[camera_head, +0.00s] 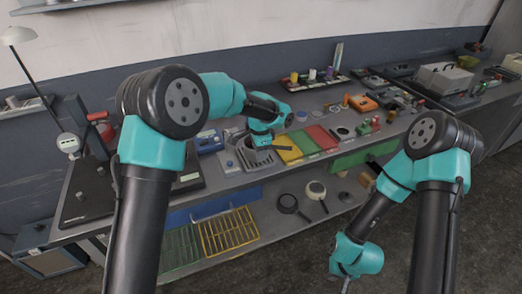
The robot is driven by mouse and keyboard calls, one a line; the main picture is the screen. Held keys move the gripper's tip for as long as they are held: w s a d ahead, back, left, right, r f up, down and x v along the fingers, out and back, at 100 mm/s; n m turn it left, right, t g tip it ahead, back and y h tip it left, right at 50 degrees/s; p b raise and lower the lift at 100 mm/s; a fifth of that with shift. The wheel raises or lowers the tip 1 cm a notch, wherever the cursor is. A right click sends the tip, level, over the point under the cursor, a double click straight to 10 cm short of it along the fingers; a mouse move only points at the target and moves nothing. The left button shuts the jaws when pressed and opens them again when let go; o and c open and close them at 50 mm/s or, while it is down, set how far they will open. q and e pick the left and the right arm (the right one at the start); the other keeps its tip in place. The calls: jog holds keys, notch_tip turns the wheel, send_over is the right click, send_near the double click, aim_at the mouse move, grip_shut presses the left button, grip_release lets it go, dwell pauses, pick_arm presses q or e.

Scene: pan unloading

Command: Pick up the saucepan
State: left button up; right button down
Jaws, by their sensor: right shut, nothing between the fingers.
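Two pans with long handles are on the lower shelf: a dark one (288,203) and a pale one (316,188) to its right. I cannot tell which of them is the saucepan. My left gripper (263,145) points down over the upper bench, at a grey slotted tray (258,163). Its fingers are small and dark, so I cannot tell whether they are open or hold anything. My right gripper (344,280) is low at the front, in front of the lower shelf and right of the pans. It is shut and empty.
Green and yellow wire racks (229,232) stand on the lower shelf left of the pans. Yellow, green and red mats (321,138) lie on the bench right of the grey tray. Tools and small boxes crowd the bench's back. Open floor (300,268) lies in front.

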pick_arm(q)
jog(key=shift+f, duration=0.75)
jog(key=shift+c, duration=0.3)
grip_shut()
